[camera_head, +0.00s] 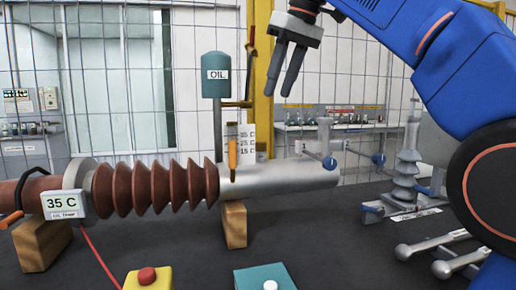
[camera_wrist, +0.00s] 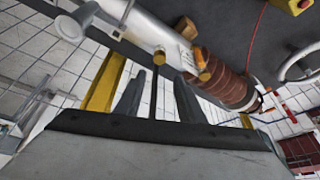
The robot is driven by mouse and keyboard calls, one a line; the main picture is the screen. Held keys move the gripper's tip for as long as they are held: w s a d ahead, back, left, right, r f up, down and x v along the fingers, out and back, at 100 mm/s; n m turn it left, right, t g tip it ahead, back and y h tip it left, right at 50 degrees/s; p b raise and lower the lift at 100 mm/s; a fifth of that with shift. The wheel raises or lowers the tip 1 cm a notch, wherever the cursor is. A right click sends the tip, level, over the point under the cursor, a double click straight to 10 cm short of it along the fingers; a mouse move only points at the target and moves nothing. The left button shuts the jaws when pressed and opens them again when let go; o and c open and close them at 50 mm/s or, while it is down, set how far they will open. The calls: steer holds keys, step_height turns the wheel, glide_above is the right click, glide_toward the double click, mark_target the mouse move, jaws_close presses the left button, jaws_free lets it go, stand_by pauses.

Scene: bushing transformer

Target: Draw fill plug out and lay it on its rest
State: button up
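The bushing lies level, with brown ribs (camera_head: 155,187) at the left and a pale metal cylinder (camera_head: 285,177) at the right. An upright orange piece (camera_head: 232,155) stands on the cylinder by the ribs, in front of a temperature scale. In the wrist view an orange-ended piece (camera_wrist: 203,65) shows on the cylinder. I cannot tell for certain which part is the fill plug. A teal block with a pale knob (camera_head: 269,286) stands at the front; I cannot tell whether it is the rest. My gripper (camera_head: 278,93) is open and empty, above the cylinder; its fingers (camera_wrist: 159,76) are apart.
A teal oil tank (camera_head: 216,75) on a post and a yellow column (camera_head: 263,80) stand behind the cylinder. A yellow box with a red button (camera_head: 147,279) is in front. A grey insulator (camera_head: 406,165) and metal bars (camera_head: 435,243) are at the right.

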steer(key=x, duration=1.4)
steer(key=shift+w+f, duration=0.15)
steer(key=shift+f, duration=0.2)
steer(key=c, duration=0.8)
steer(key=shift+r, duration=0.1)
step_height(320, 180, up, 10)
steer(key=shift+f, duration=0.1)
